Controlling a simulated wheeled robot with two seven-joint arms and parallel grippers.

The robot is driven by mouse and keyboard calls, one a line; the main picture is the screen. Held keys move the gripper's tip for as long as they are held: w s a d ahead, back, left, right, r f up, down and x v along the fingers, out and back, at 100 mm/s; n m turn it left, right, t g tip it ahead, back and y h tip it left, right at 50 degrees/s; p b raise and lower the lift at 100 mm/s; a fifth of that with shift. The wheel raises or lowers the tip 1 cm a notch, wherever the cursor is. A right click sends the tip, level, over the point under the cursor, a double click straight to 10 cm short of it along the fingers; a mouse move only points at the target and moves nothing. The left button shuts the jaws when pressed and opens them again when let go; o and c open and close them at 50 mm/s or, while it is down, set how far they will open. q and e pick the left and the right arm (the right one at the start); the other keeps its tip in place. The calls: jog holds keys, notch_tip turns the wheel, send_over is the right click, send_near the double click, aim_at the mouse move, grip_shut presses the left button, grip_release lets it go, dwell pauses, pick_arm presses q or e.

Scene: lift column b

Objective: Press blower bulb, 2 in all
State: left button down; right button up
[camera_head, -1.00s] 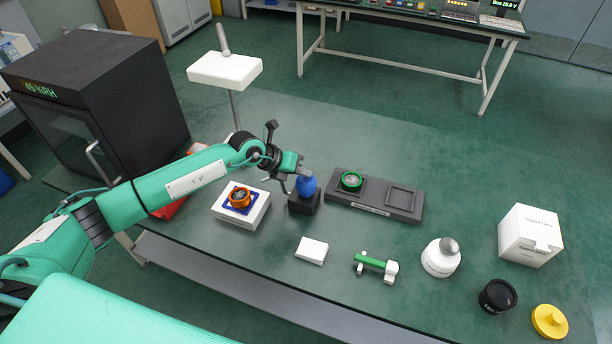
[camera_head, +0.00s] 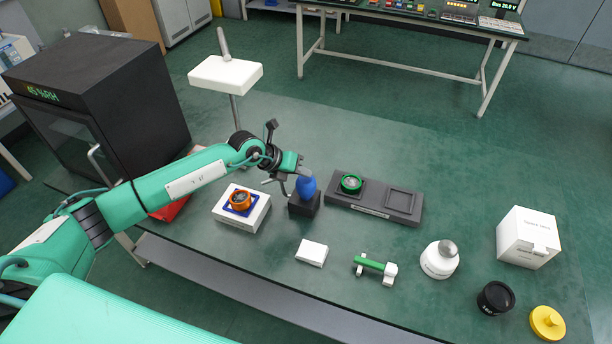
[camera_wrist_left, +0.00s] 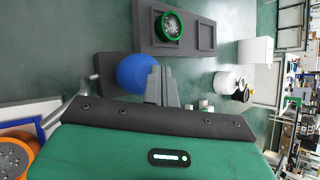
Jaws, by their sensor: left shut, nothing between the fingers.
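The blue blower bulb (camera_head: 306,187) sits upright on a small black block (camera_head: 304,205) near the middle of the bench. My left gripper (camera_head: 301,172) is shut and empty, right at the upper part of the bulb. In the left wrist view the blue bulb (camera_wrist_left: 139,74) shows directly beside the shut grey fingers (camera_wrist_left: 161,86). I cannot tell whether the fingertips touch the bulb. My right gripper is not in view.
Left of the bulb is a white block with an orange-ringed part (camera_head: 240,199). Right of it is a dark two-recess tray (camera_head: 375,208) with a green-ringed part (camera_head: 351,183). A white box (camera_head: 312,253) and a green-handled piece (camera_head: 371,263) lie in front.

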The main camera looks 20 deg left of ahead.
aim_at(302, 180)
pick_arm(q)
jog(key=shift+r, duration=0.35)
jog(key=shift+r+p, duration=1.95)
jog(key=shift+r, duration=0.65)
jog(key=shift+f, duration=0.1)
dwell(0.5)
